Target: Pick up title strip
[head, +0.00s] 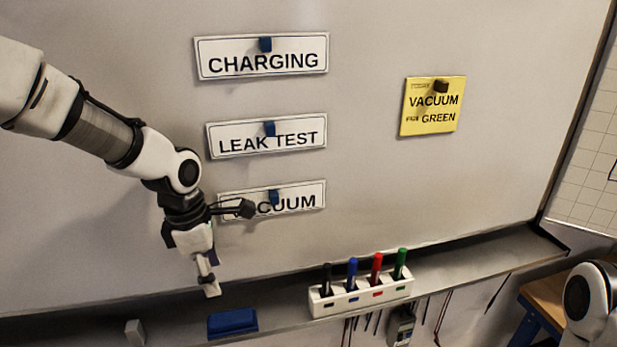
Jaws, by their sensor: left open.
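Three white title strips with black print hang in a column on the whiteboard, each with a blue clip or magnet: CHARGING (262,64) at the top, LEAK TEST (300,138) in the middle and VACUUM (308,202) at the bottom. My left gripper (229,247) is open and empty at the lower left of the VACUUM strip. One dark finger overlaps that strip's left part and hides some of its first letters; I cannot tell if it touches. My right gripper is out of view.
A yellow note (430,118) reading VACUUM and GREEN hangs at the right under a dark magnet. The ledge below bears a blue eraser-like block (232,323) and a white holder (335,305) with black, blue, red and green markers. The board's middle is clear.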

